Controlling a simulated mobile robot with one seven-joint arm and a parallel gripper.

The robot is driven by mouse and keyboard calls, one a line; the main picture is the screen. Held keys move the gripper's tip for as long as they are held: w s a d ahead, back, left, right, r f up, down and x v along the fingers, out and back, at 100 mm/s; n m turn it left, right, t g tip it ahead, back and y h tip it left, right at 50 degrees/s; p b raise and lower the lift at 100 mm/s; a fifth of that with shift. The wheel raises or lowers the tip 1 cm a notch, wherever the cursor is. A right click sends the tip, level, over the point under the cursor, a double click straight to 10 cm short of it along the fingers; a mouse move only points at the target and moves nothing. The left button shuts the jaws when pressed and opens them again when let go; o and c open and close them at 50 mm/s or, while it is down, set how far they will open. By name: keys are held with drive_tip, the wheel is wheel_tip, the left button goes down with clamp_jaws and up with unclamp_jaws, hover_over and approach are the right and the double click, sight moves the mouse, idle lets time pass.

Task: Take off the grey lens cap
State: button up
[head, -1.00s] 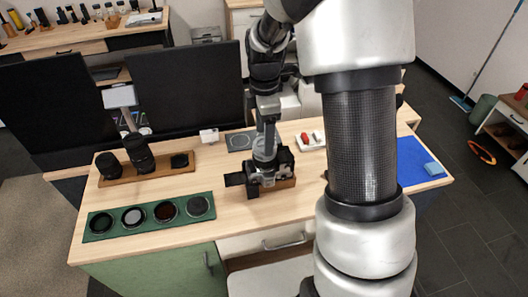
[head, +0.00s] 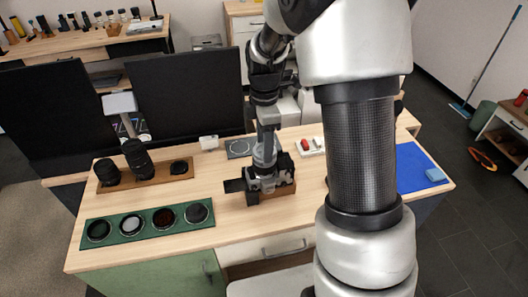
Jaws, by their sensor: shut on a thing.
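The black camera (head: 285,168) sits on a small wooden block (head: 282,190) near the middle of the table. Its dark side panel (head: 234,186) sticks out to the left. My gripper (head: 265,150) points down over the camera from behind, with its fingers closed at the lens. A pale grey round piece (head: 262,157), which looks like the lens cap, shows between the fingers. My fingers and hand cover part of it, and I cannot tell whether it is still seated on the lens.
A green tray (head: 128,222) with several round filters lies front left. Behind it, a wooden board (head: 146,178) holds black lenses. A white tray (head: 310,152) with a red item and a blue mat (head: 415,182) lie to the right. Dark monitors stand behind.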

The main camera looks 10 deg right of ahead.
drive_tip(key=shift+r+p, duration=0.55)
drive_tip(key=shift+r, duration=0.25)
drive_tip(key=shift+r+p, duration=1.65)
drive_tip(key=shift+r, duration=0.7)
